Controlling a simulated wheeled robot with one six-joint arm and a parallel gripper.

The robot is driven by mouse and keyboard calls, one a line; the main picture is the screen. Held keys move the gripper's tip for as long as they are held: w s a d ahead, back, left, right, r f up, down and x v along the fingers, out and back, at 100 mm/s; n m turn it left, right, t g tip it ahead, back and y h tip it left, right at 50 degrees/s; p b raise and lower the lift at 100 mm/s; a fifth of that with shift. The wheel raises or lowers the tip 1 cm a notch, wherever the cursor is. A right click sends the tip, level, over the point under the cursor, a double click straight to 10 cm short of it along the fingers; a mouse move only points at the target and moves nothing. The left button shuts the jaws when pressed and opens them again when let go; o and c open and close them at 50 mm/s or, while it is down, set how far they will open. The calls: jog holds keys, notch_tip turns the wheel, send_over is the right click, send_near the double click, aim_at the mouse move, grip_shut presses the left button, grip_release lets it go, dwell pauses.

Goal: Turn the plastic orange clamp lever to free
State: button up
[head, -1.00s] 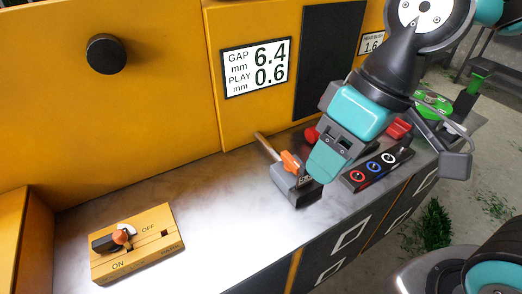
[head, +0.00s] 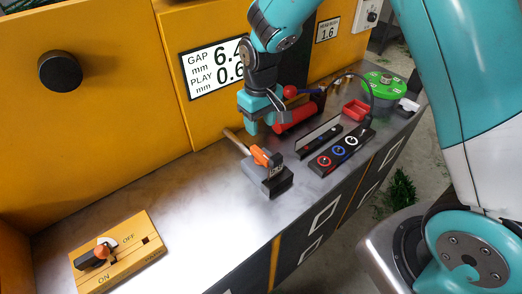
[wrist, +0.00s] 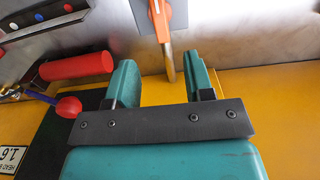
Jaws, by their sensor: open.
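The orange clamp lever (head: 262,157) sits on a dark grey clamp block (head: 279,184) on the metal bench. A thin tan rod (head: 236,141) sticks out from the clamp toward the yellow wall. My gripper (head: 260,126) is open and empty, above the bench behind the clamp, near the wall. In the wrist view, the orange lever (wrist: 161,20) is at the top, beyond the fingertips. The rod's end (wrist: 169,68) shows in the gap between the two teal fingers (wrist: 158,70), nearer the right one. I see no contact; its depth relative to the fingers is unclear.
A red cylinder (head: 296,117) and a red ball (head: 290,91) are close to my gripper. A black panel with coloured rings (head: 340,150), a red tray (head: 356,110) and a green round device (head: 385,88) stand farther right. A yellow switch box (head: 130,250) is at left; bench between is clear.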

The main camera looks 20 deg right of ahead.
aim_at(261, 152)
notch_tip(261, 152, down, 11)
jog(key=shift+f+p, duration=0.1)
jog(key=shift+p, duration=0.5)
grip_shut()
